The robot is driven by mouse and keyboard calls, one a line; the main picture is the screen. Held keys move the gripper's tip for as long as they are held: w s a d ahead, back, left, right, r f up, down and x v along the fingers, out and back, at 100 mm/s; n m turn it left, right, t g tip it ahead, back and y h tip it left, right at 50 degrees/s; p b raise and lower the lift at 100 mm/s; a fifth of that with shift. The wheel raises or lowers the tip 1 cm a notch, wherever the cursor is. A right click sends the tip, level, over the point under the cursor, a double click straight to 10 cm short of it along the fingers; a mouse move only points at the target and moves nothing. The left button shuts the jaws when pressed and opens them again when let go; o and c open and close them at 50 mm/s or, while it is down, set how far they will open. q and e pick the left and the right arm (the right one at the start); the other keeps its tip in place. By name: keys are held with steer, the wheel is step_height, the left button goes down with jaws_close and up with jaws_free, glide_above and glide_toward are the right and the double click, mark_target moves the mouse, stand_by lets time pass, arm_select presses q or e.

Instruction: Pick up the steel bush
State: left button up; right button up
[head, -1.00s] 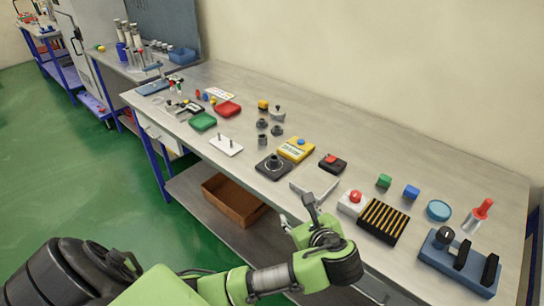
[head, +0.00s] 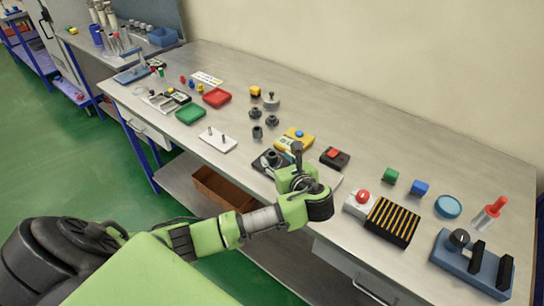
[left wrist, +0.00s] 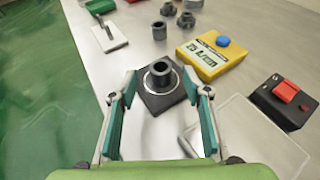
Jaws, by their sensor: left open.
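A dark, hollow steel bush (left wrist: 160,74) stands upright at the middle of a dark square base plate (left wrist: 158,104), with a bright ring around its foot. In the head view the bush (head: 271,157) and plate are partly hidden by my left arm. My left gripper (left wrist: 160,80) is open and empty, its teal-padded fingers on either side of the view of the bush. I cannot tell how far above it they are. In the head view the left gripper (head: 297,150) hangs over the bench front. The right gripper is not in view.
A yellow meter (left wrist: 210,58) and a black box with a red switch (left wrist: 284,100) stand to the right. A white plate with pins (left wrist: 103,35) lies to the left. A small dark cylinder (left wrist: 159,31) and several dark fittings (left wrist: 186,20) stand behind. Bare bench lies between them.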

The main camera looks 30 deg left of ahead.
mark_target(271, 153)
arm_select(q)
steer(key=shift+p+x, duration=0.45)
steer(key=shift+x, duration=0.7)
steer(key=x, duration=0.3)
steer(key=shift+f, duration=0.1)
jaws_close()
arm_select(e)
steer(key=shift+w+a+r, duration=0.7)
